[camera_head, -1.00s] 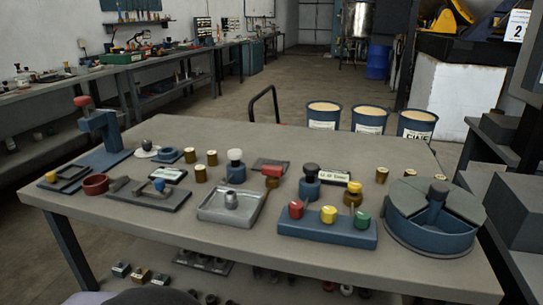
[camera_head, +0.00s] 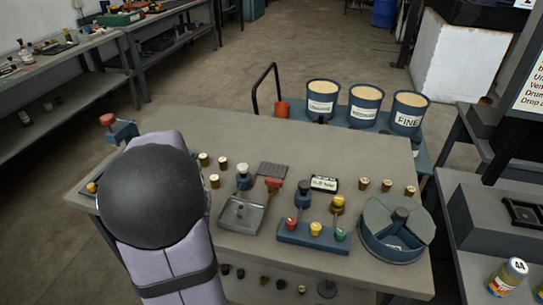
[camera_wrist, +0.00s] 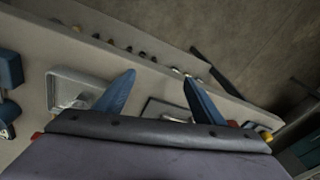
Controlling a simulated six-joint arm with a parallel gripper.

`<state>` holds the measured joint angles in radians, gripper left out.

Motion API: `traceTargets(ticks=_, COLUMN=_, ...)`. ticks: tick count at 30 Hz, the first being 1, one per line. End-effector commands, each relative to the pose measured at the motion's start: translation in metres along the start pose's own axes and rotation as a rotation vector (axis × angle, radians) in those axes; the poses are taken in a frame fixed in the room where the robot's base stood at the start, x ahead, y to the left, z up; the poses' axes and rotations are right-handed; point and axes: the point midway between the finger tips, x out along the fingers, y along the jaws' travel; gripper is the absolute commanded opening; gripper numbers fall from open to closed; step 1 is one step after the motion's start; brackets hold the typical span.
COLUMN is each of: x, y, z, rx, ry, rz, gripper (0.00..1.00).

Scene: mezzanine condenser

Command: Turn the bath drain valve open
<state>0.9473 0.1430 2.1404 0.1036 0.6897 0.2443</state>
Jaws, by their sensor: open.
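No part carries a readable bath drain valve label. A shallow grey tray (camera_head: 239,228) with a metal knob in it sits left of centre on the bench. A red-topped fitting (camera_head: 273,183) stands just behind it, and a yellow-topped fitting (camera_head: 337,203) stands further right. I cannot tell which fitting is the valve. My gripper (camera_wrist: 159,77) shows in the wrist view with two blue fingers apart and nothing between them. It is above the bench, with the tray (camera_wrist: 62,82) to the left and a dark plate (camera_wrist: 170,110) partly showing between the fingers. My arm hides the bench's left part in the head view.
A blue block (camera_head: 314,236) with red, yellow and green knobs is at the front. A round divided blue bin (camera_head: 390,243) is at the right. A white-topped fitting (camera_head: 243,175) and several brass cylinders stand behind. Labelled drums (camera_head: 364,104) stand beyond the bench.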

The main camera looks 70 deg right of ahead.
Motion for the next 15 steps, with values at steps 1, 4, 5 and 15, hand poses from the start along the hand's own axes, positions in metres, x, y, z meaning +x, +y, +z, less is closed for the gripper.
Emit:
traceTargets(ticks=1, x=-0.025, y=0.020, z=-0.026, rx=0.058, ry=0.027, rz=0.016, gripper=0.62)
traceTargets(ticks=4, x=-0.040, y=0.065, z=-0.071, rx=0.135, ry=0.094, rz=0.056, gripper=0.62)
traceTargets(ticks=5, x=-0.043, y=0.079, z=-0.083, rx=0.151, ry=0.114, rz=0.070, gripper=0.62)
traceTargets(ticks=15, x=-0.075, y=0.200, z=-0.154, rx=0.266, ry=0.253, rz=0.183, gripper=0.62)
